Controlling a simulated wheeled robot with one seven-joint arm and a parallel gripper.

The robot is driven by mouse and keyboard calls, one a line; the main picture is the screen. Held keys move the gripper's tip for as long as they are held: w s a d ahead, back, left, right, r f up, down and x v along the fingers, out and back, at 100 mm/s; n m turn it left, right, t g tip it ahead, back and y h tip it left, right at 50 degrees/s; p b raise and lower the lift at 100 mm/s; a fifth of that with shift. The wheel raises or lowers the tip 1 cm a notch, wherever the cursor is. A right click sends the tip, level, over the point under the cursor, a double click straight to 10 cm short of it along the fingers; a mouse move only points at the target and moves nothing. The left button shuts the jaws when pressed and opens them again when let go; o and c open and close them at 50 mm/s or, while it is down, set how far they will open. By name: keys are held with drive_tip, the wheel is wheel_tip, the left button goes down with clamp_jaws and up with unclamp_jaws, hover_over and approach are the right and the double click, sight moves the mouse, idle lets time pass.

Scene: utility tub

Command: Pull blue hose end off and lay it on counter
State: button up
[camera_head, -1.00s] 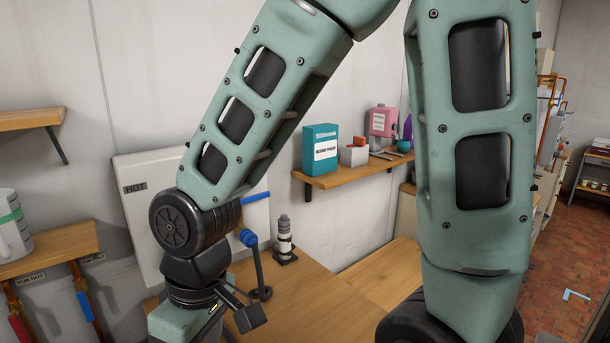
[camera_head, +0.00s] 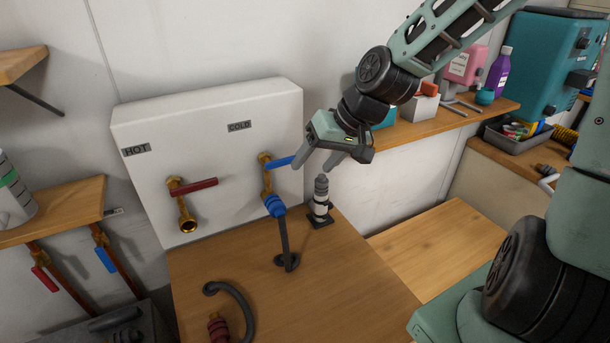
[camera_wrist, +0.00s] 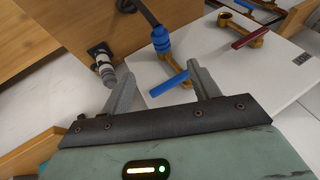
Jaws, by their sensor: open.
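The blue hose end (camera_head: 274,206) is on the brass cold tap (camera_head: 266,180), below the tap's blue lever (camera_head: 281,162). Its dark grey hose (camera_head: 285,240) runs down to the wooden counter (camera_head: 350,285). In the wrist view the blue hose end (camera_wrist: 161,40) shows beyond the fingertips, with the blue lever (camera_wrist: 168,84) between it and my gripper. My gripper (camera_head: 317,165) is open and empty, up and to the right of the hose end, apart from it. The fingers also show in the wrist view (camera_wrist: 162,76).
A grey-and-white upright fitting (camera_head: 321,203) stands on the counter under my gripper. The hot tap (camera_head: 185,205), with a red lever, has no hose. A red hose end (camera_head: 218,328) lies at the counter's front. The counter's right part is clear.

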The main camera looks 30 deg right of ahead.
sight(281, 204)
drive_tip(key=b+x, duration=0.1)
drive_tip(key=x, duration=1.6)
drive_tip(key=shift+s, duration=0.1)
drive_tip(key=c, duration=1.1)
